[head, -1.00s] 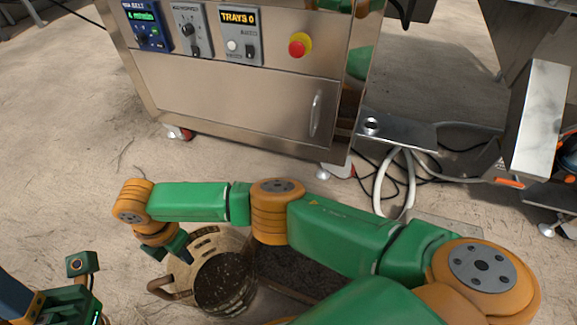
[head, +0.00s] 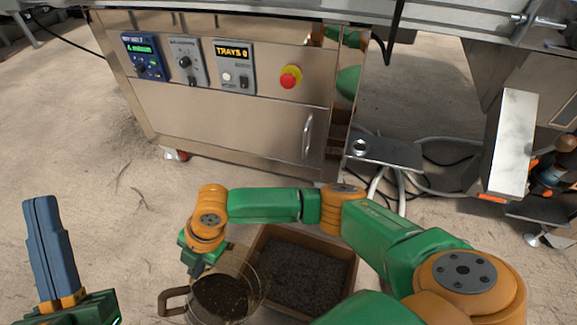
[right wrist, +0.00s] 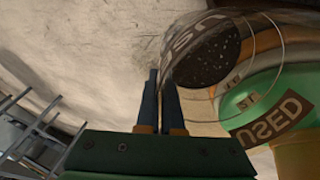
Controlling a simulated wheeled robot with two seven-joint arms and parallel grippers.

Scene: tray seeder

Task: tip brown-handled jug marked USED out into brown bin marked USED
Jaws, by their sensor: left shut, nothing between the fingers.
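The clear jug (head: 250,277) with a brown handle (head: 172,302) is at the lower middle of the head view, with dark soil inside. In the right wrist view the jug (right wrist: 243,75) is right of the fingertips, with USED lettering showing. My right gripper (head: 193,264) is at the jug's upper left edge; its fingers (right wrist: 161,78) are close together and seem shut on the jug, though the contact is partly hidden. The brown bin (head: 352,272) holds dark soil, just right of the jug; its marking is not visible. My left gripper (head: 42,205) is shut and empty at left.
A steel cabinet (head: 215,110) with control panels and a red stop button (head: 290,78) stands behind. A small metal plate (head: 385,153) with hoses and cables lies to its right. My right arm passes above the bin.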

